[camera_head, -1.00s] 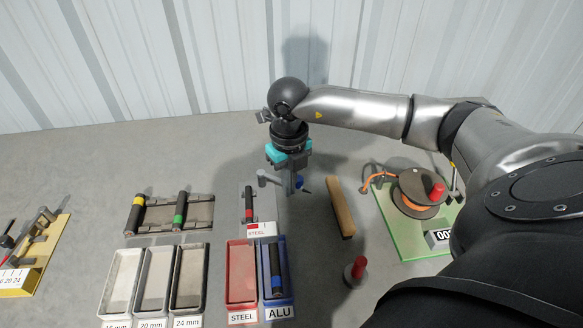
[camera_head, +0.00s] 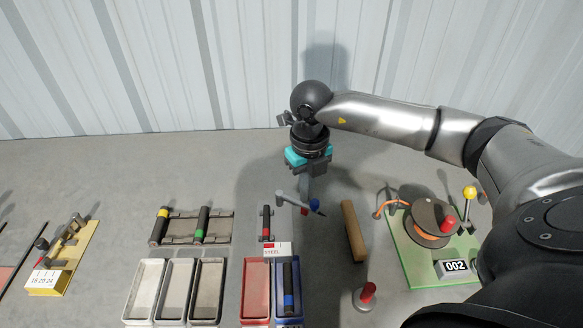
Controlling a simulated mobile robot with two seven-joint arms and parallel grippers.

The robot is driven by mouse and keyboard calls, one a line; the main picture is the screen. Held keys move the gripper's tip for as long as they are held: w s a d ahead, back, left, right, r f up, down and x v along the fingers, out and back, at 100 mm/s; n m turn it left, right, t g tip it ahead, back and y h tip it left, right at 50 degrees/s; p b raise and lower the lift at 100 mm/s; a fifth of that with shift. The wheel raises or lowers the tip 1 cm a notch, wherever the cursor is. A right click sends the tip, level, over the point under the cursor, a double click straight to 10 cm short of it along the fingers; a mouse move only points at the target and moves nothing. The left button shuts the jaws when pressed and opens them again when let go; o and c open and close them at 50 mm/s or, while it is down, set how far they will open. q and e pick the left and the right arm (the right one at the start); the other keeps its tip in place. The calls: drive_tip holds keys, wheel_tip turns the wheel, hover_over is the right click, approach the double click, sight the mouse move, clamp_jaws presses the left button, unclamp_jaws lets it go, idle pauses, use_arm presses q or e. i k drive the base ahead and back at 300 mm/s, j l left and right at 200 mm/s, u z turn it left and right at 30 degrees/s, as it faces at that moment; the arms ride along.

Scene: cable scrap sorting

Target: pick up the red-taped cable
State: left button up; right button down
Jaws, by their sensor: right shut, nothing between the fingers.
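The red-taped cable (camera_head: 266,224) is a short black piece with a red band. It lies on a small grey holder behind a STEEL label. My right gripper (camera_head: 304,196) is up and to the right of it in the head view, pointing down, shut and empty, apart from the cable. A yellow-taped cable (camera_head: 159,226) and a green-taped cable (camera_head: 202,224) lie on a grey rack to the left. A blue-taped cable (camera_head: 288,287) lies in the blue tray. My left gripper is out of view.
A grey lever with a dark knob (camera_head: 314,204) is close by my right gripper. A red tray (camera_head: 255,290) and several pale trays (camera_head: 146,290) stand in front. A wooden bar (camera_head: 353,230), a red-topped peg (camera_head: 366,295) and a green board with a reel (camera_head: 410,262) are to the right.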

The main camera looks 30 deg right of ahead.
sight(265, 231)
drive_tip(key=k, duration=1.5)
